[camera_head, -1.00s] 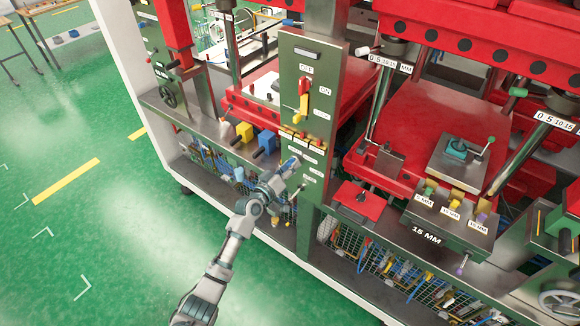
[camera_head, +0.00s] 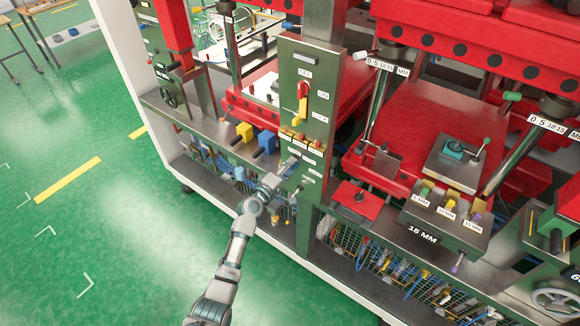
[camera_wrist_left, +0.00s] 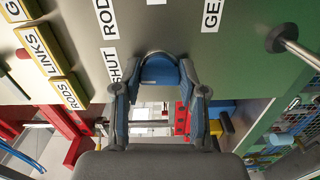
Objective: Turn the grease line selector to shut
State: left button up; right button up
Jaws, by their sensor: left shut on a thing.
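The grease line selector, a blue rounded knob (camera_wrist_left: 166,72), sits on the grey-green panel in the left wrist view. My left gripper (camera_wrist_left: 161,88) is shut on it, one finger on each side. A "SHUT" label (camera_wrist_left: 112,64) is beside the knob to the left, with "RODS" and a partly cut-off "GE..." label above. In the head view my left gripper (camera_head: 286,170) is at the lower part of the upright green panel (camera_head: 306,110) and mostly hides the knob. Which label the knob points at is hard to tell. My right gripper is not in view.
Above the selector are a red and yellow rotary switch (camera_head: 302,100) and a row of small coloured tags (camera_head: 300,138). Yellow (camera_head: 245,132) and blue (camera_head: 265,143) blocks stand to the left. Green floor is clear at left.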

pick_arm(q)
jog(key=shift+w+a+r+n, duration=0.1)
jog(key=shift+a+n, duration=0.05)
jog(key=shift+n, duration=0.45)
jog(key=o, duration=1)
jog(key=shift+o, duration=0.7)
jog(key=shift+w+f, duration=0.15)
jog(key=shift+f, duration=0.1)
jog(key=v, duration=1.2)
